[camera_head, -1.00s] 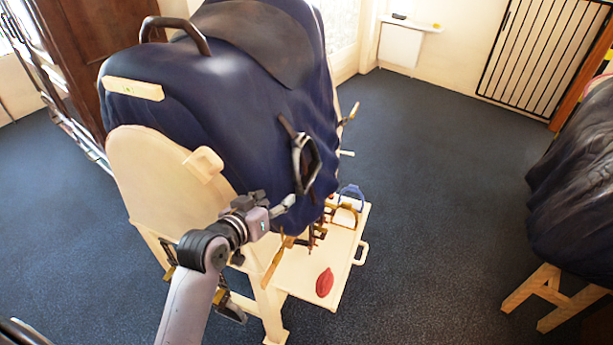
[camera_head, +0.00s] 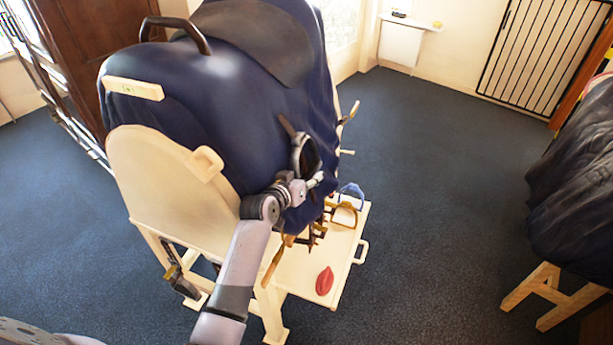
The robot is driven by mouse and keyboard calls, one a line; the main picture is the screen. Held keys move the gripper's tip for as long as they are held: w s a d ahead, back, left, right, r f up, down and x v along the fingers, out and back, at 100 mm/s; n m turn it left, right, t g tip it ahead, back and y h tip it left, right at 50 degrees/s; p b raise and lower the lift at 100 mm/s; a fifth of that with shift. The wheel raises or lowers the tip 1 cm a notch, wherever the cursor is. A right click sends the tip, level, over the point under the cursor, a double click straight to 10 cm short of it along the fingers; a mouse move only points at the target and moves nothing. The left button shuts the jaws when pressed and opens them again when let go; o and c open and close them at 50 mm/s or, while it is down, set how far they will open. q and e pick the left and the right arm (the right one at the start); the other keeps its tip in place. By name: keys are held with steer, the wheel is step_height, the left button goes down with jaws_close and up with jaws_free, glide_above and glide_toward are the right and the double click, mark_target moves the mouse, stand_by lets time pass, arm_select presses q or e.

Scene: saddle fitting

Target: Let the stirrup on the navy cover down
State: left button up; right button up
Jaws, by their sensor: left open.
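The navy cover (camera_head: 215,120) drapes over a pale wooden stand with a rounded end panel. The dark stirrup (camera_head: 306,157) is on the cover's right side, below a short brown strap (camera_head: 287,126). Its lower part is partly hidden by my left gripper (camera_head: 316,181). My left gripper is open, with its fingers at the stirrup's lower end. I cannot tell whether they touch it. My right gripper is not in view.
A pale shelf (camera_head: 340,256) under the cover's right side holds a red oval item (camera_head: 324,281), a brass stirrup (camera_head: 345,213) and a blue one (camera_head: 352,192). A second dark-covered stand (camera_head: 575,190) is at the far right. The floor between is clear.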

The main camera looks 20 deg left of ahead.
arm_select(q)
steer(key=shift+w+f, duration=0.1)
steer(key=shift+w, duration=0.15)
steer(key=shift+c, duration=0.2)
jaws_close()
stand_by(0.3)
stand_by(0.3)
